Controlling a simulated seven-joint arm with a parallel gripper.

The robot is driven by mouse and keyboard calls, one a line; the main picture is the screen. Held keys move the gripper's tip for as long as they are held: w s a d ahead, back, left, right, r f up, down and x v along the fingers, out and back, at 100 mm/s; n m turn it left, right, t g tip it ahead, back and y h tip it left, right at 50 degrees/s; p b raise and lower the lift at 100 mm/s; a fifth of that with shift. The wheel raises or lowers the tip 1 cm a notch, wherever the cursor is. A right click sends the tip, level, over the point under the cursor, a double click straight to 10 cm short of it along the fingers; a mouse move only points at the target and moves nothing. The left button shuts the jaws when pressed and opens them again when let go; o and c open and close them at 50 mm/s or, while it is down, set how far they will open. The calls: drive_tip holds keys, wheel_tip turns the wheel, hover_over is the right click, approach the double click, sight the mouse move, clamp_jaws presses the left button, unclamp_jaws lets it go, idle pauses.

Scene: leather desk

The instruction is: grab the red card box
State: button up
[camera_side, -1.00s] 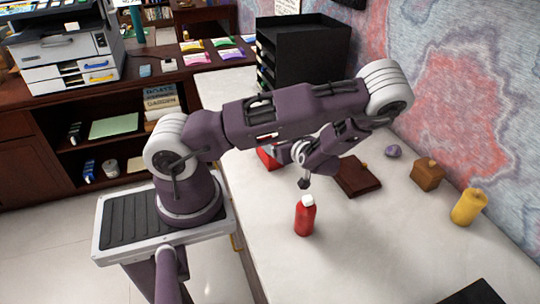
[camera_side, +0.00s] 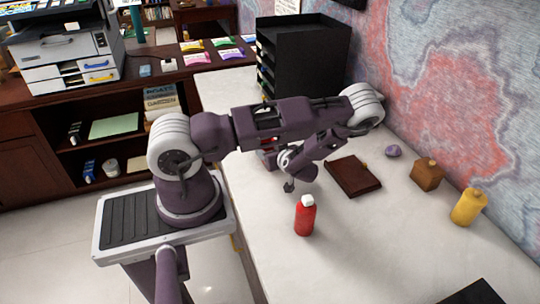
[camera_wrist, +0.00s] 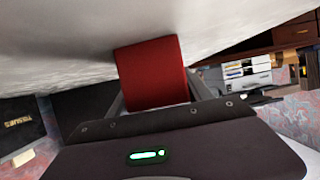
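The red card box (camera_wrist: 152,73) stands out large in the wrist view, straight ahead of my gripper (camera_wrist: 158,92). The fingers show on either side of the box's near end, spread apart; I see no clear grip on it. In the side view my arm hides most of the box, and only a small red patch (camera_side: 268,142) shows behind the arm links. The fingertips are hidden there too.
A red bottle with a white cap (camera_side: 305,216) stands on the pale desk (camera_side: 370,240) in front of the arm. A black tray rack (camera_side: 305,55) stands behind.

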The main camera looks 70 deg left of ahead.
drive_tip(key=c, duration=1.1)
drive_tip(key=shift+r, duration=0.1)
